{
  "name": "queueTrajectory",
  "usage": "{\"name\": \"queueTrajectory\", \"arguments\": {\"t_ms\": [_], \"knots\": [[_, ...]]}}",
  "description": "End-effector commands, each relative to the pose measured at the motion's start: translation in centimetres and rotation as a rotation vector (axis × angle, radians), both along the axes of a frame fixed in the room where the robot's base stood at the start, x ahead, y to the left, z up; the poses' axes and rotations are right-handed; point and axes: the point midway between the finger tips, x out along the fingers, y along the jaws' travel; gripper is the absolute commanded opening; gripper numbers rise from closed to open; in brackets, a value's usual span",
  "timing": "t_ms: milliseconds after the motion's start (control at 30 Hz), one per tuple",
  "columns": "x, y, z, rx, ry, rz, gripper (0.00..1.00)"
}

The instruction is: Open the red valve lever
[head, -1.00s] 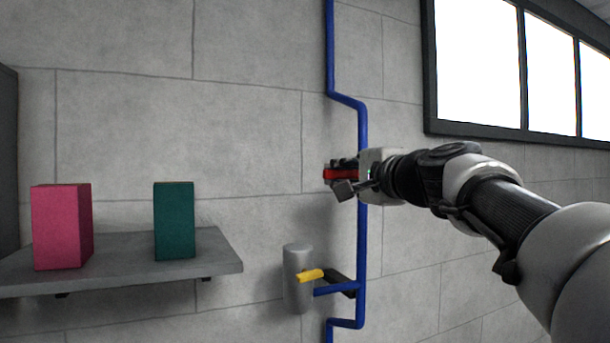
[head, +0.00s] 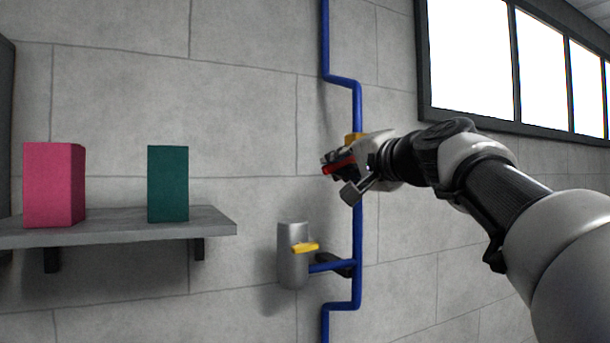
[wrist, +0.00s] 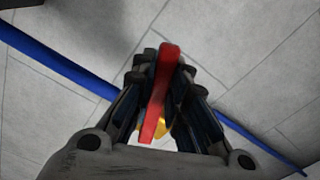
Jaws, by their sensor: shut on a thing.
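The red valve lever (head: 339,168) is on the vertical blue pipe (head: 358,215), with its yellow valve body (head: 354,138) partly showing behind my gripper. My gripper (head: 338,172) is shut on the red lever. In the head view the lever points left and a little down from the pipe. In the wrist view the red lever (wrist: 162,85) runs lengthwise between the two fingers of my gripper (wrist: 162,80), and a bit of yellow (wrist: 163,128) shows behind it. The lever's inner end is hidden by my gripper in the head view.
A grey shelf (head: 120,228) at left holds a pink block (head: 52,187) and a green block (head: 168,184). Windows (head: 472,58) are at upper right. The wall left of the lever is bare.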

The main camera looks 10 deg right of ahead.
Motion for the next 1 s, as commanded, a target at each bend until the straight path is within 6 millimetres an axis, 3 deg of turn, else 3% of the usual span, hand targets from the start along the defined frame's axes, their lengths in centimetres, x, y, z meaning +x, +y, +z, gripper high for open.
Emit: {"name": "queueTrajectory", "arguments": {"t_ms": [33, 500, 1000], "knots": [[0.1, -0.2, -1.1, -0.043, -0.011, 0.000, 0.00], [0.6, -1.7, -2.9, -0.378, -0.119, 0.001, 0.00], [0.8, -2.3, -3.2, -0.487, -0.152, 0.003, 0.00]]}}
